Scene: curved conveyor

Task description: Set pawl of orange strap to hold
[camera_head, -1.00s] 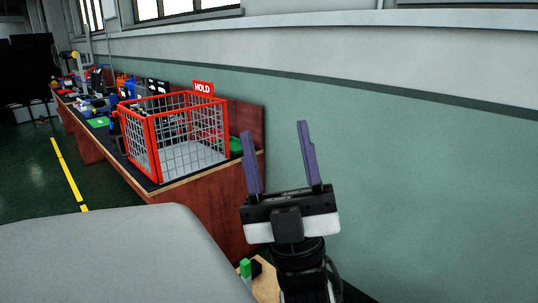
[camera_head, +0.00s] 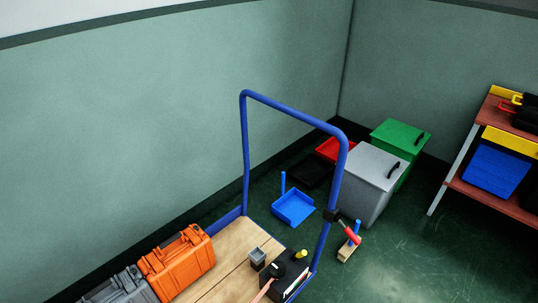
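I cannot make out an orange strap or its pawl in the head camera view. On the wooden cart deck (camera_head: 225,272), a black item (camera_head: 277,269) sits on top of a dark box, with a thin pinkish-orange strip (camera_head: 263,290) running down from it to the bottom edge. It is too small to tell whether this is a strap or a ratchet. My gripper is not in view now, so what it holds cannot be seen.
Blue cart handle (camera_head: 246,150) rises around the deck's far end. Orange case (camera_head: 178,262) and grey case (camera_head: 122,288) lie left. Small grey cup (camera_head: 257,258) stands mid-deck. Blue tray (camera_head: 293,208), grey bin (camera_head: 372,182) and green bin (camera_head: 402,140) stand on the floor; workbench (camera_head: 505,128) right.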

